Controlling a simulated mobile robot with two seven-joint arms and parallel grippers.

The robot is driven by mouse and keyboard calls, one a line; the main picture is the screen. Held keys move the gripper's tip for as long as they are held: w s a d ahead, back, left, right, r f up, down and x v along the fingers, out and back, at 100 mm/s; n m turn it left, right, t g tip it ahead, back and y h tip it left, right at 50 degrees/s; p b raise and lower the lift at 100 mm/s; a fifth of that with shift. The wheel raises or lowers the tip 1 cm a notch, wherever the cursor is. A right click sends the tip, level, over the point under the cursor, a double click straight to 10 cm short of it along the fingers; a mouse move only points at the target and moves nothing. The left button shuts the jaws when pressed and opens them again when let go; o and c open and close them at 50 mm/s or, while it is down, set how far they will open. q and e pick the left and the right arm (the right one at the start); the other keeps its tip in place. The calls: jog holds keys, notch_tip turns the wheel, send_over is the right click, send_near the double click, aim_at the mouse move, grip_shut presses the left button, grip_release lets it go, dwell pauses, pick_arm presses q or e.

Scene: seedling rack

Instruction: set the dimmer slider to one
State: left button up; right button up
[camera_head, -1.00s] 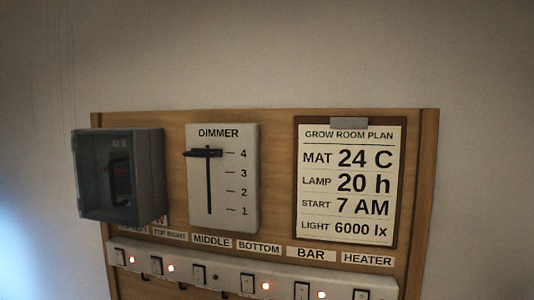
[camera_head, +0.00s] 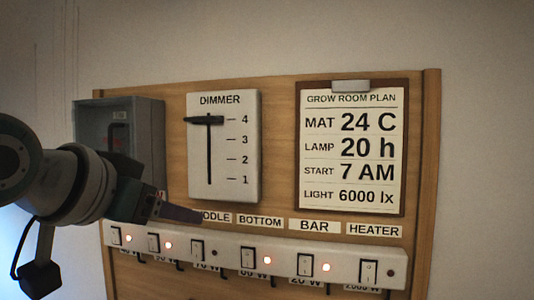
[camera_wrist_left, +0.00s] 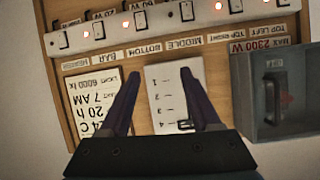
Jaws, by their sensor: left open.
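The dimmer (camera_head: 250,150) is a pale panel with a vertical slot and marks from 4 at the top to 1 at the bottom. Its dark slider (camera_head: 205,120) sits at the 4 mark. My left gripper (camera_head: 193,213) is below the dimmer, near the label strip, in the head view. In the left wrist view, upside down, the open, empty fingers of my left gripper (camera_wrist_left: 160,73) frame the dimmer (camera_wrist_left: 163,78). The slider (camera_wrist_left: 186,125) shows there beside one finger, partly hidden. I cannot tell the finger-to-panel distance. My right gripper is out of view.
A grey box with a clear cover (camera_head: 120,120) stands out left of the dimmer. The grow room plan (camera_head: 353,145) hangs to its right. A switch strip (camera_head: 225,252) with several lit red lamps runs below; all are on a wooden board (camera_head: 275,130).

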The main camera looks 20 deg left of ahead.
aim_at(199, 119)
pick_arm(q)
jog(key=o, duration=0.5)
jog(key=w+a+r+t+b, duration=0.1)
jog(key=r, duration=0.3)
jog(key=w+a+r+n+t+b, duration=0.1)
jog(key=w+r+t, duration=0.1)
jog(key=r, duration=0.2)
jog(key=w+a+r+t+b, duration=0.1)
jog(key=w+a+r, duration=0.1)
jog(key=r, duration=0.2)
jog(key=shift+w+r+t+y, duration=0.2)
jog(key=shift+t+y, duration=0.1)
jog(key=shift+t, duration=0.1)
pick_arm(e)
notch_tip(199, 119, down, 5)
pick_arm(q)
jog(key=shift+w+a+r+p, duration=0.15)
jog(key=shift+w+p, duration=1.25)
jog(key=shift+w, duration=1.1)
jog(key=shift+w+a+r+p, duration=0.15)
jog(key=shift+w+p, duration=1.2)
jog(key=shift+w, duration=1.1)
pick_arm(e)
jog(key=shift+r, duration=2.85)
pick_arm(q)
jog(key=shift+d, duration=0.2)
grip_shut()
